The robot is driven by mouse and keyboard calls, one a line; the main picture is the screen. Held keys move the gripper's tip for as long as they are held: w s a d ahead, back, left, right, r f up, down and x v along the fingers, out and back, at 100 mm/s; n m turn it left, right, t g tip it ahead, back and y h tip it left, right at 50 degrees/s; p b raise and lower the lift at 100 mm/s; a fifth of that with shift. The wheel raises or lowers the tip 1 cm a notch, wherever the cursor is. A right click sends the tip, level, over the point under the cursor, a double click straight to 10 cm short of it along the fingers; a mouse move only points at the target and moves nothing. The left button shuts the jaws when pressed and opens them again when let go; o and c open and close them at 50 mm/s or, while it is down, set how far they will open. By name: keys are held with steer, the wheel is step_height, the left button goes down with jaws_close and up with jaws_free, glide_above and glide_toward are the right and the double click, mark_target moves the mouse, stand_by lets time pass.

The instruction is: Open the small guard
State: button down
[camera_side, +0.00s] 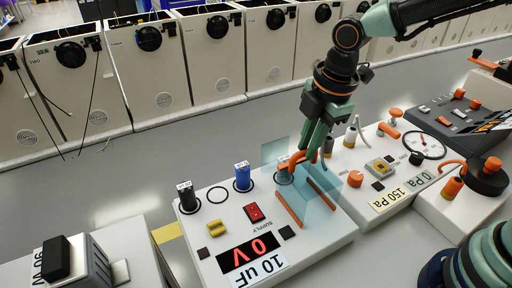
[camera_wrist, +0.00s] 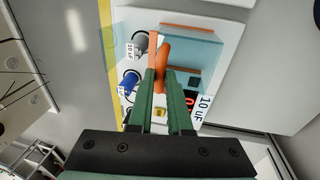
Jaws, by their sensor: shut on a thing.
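The small guard is a clear blue cover with orange edge bars (camera_side: 322,193) on the right part of the white panel box. In the wrist view its clear blue sheet (camera_wrist: 193,48) spreads to the right of my fingers. My gripper (camera_side: 297,162) reaches down from above to the guard's far side. In the wrist view my gripper (camera_wrist: 161,74) has its green fingers closed on an orange piece (camera_wrist: 163,54), which looks like the guard's handle. The fingers hide part of it. I cannot tell exactly how far the guard is tilted.
The white panel box (camera_side: 222,236) carries a blue post (camera_side: 243,178), a black post (camera_side: 187,197), a red switch (camera_side: 254,214), a yellow knob (camera_side: 217,229) and a red "0V" display (camera_side: 249,254). A gauge panel (camera_side: 387,165) stands close on the right. Grey surface lies behind.

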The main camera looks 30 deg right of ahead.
mark_target(316, 173)
steer(key=shift+s+a+r, duration=0.1)
steer(key=shift+s+r, duration=0.05)
steer(key=shift+s, duration=0.05)
steer(key=c, duration=0.8)
jaws_free()
steer(key=shift+c, duration=0.2)
step_height(316, 173, up, 12)
steer(key=s+d, duration=0.1)
steer(key=s, duration=0.1)
steer(key=s+d+f+m+t, duration=0.1)
steer(key=d+f+m+t, duration=0.1)
steer(key=d+m, duration=0.5)
steer(key=s+d+f+m+t, duration=0.1)
steer(key=s+d+f+m, duration=0.1)
steer(key=d+m, duration=0.5)
steer(key=m, duration=0.4)
steer(key=shift+d+f+t+h, duration=0.3)
steer(key=shift+d+t+h, duration=0.1)
